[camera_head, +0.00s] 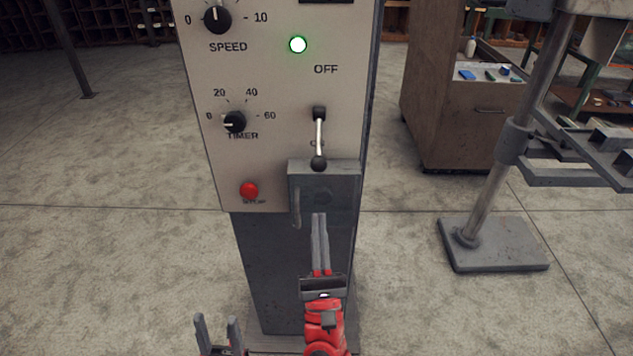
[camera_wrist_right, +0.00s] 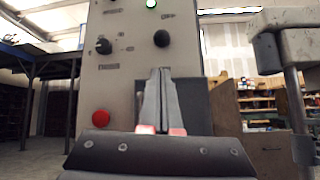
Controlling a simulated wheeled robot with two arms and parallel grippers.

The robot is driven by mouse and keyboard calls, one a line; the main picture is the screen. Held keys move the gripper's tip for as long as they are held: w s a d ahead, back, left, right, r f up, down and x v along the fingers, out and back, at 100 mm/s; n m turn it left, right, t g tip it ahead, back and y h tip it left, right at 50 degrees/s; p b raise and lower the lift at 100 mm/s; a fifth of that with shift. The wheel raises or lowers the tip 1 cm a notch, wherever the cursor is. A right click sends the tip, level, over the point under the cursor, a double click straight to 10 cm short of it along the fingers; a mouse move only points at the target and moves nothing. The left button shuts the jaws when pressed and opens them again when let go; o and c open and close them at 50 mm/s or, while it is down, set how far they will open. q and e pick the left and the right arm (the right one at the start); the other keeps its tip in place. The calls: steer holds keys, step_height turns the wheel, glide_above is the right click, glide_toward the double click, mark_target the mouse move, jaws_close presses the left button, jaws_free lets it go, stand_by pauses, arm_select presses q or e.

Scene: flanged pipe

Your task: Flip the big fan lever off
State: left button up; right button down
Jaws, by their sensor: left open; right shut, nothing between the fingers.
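The fan lever (camera_head: 319,136) is a silver rod with a black ball knob, on the right side of a pale control panel (camera_head: 275,100). It points down, with the knob at the bottom over the ON end and the OFF label above it. In the right wrist view the knob (camera_wrist_right: 162,39) shows above my fingers. My right gripper (camera_head: 319,216) is shut and empty, pointing up just below the lever knob, apart from it in the head view. My left gripper (camera_head: 215,322) is open and empty, low at the left of the panel's post.
A grey box (camera_head: 344,185) juts out below the lever. A red stop button (camera_head: 249,190), a timer knob (camera_head: 235,122), a speed knob (camera_head: 217,20) and a lit green lamp (camera_head: 298,44) are on the panel. A metal stand (camera_head: 495,243) and a wooden cabinet (camera_head: 440,120) are at right.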

mark_target(319, 140)
steer(key=p+x, duration=0.2)
steer(key=x, duration=0.7)
steer(key=shift+r, duration=0.1)
steer(key=shift+w+r, duration=0.2)
steer(key=shift+w, duration=0.1)
